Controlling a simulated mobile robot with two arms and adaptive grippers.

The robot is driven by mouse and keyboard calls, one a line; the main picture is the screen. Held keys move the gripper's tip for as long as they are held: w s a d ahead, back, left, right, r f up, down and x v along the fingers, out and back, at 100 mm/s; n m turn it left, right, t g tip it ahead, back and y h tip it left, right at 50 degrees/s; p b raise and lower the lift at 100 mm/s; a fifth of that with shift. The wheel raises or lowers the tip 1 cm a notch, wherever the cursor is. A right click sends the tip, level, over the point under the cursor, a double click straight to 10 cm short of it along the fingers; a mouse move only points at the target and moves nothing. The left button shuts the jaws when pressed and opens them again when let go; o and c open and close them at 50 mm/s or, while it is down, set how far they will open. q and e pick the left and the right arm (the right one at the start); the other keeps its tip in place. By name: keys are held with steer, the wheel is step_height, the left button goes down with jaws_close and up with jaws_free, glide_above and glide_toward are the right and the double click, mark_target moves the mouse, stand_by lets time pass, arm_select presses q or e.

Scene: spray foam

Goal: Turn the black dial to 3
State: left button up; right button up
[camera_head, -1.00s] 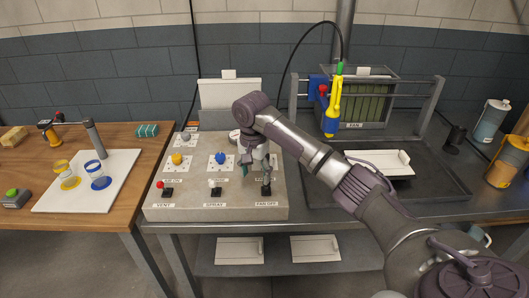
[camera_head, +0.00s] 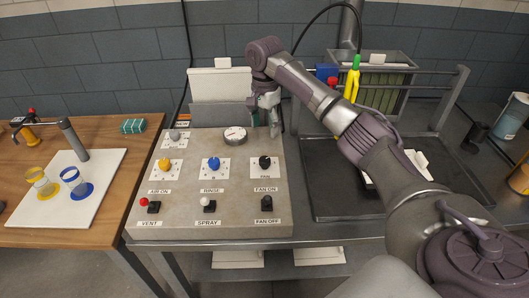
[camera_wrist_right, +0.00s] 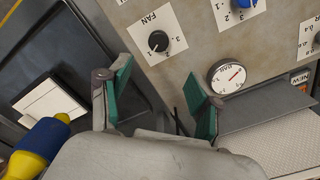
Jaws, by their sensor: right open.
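The black dial (camera_head: 265,162) sits on a white plate at the right of the control panel, above the FAN ON label. In the right wrist view the black dial (camera_wrist_right: 158,41) is on a plate marked FAN, with numbers around it. A pale mark shows on its lower left edge near the 1, but the exact setting is hard to read. My right gripper (camera_head: 268,122) is beyond the dial, near the panel's back right corner, apart from it. In the right wrist view its green-padded fingers (camera_wrist_right: 160,88) are spread with nothing between them. My left gripper is not in view.
The panel (camera_head: 240,213) also holds a blue dial (camera_head: 214,163), a yellow dial (camera_head: 164,164), a round gauge (camera_head: 235,134) and several levers. A dark tray (camera_head: 330,205) is right of it. A yellow bottle with a blue collar (camera_wrist_right: 40,145) is near the gripper in the wrist view.

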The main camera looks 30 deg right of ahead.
glide_above(265, 159)
step_height(265, 159, down, 5)
steer(key=shift+s+a+r+p, duration=0.1)
steer(key=shift+s+p, duration=0.05)
steer(key=shift+p, duration=0.25)
steer(key=f, duration=0.6)
steer(key=shift+w+f, duration=0.1)
steer(key=shift+w, duration=0.1)
steer(key=shift+f+p, duration=0.3)
steer(key=shift+f, duration=0.35)
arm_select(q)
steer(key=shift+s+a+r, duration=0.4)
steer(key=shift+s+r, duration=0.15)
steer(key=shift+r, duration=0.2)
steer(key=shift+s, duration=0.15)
